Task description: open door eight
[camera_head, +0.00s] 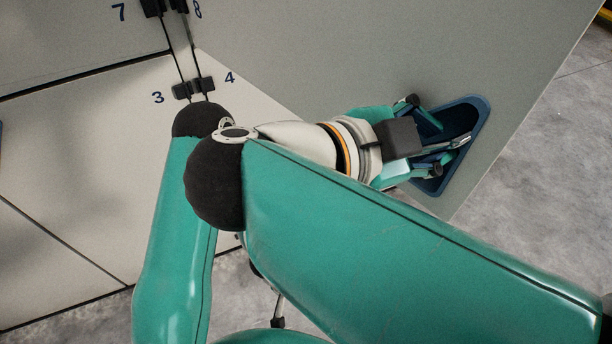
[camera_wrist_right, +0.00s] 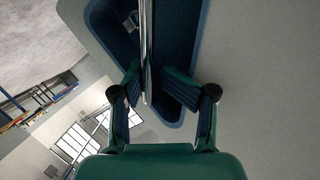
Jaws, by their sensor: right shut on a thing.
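Door eight (camera_head: 350,55) is a large grey panel with the mark 8 near its upper left. Its lower edge slants down to the right, apart from the pale panel below, so it looks swung out. A dark blue recessed pull (camera_head: 478,118) is set near its right edge; the wrist view shows this recess too (camera_wrist_right: 190,40). My right gripper (camera_head: 445,145) reaches into the recess and is shut on the thin handle bar (camera_wrist_right: 148,45), which runs between its fingers (camera_wrist_right: 155,88) in the wrist view. My arm hides part of the lower edge. My left gripper is out of view.
Pale panels marked 3 and 4 (camera_head: 240,100) lie below, with black hinge blocks (camera_head: 193,88) between them. A panel marked 7 (camera_head: 65,45) is at upper left. Bare grey floor (camera_head: 550,150) is beyond the door's right edge. Windows (camera_wrist_right: 78,140) show far off in the wrist view.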

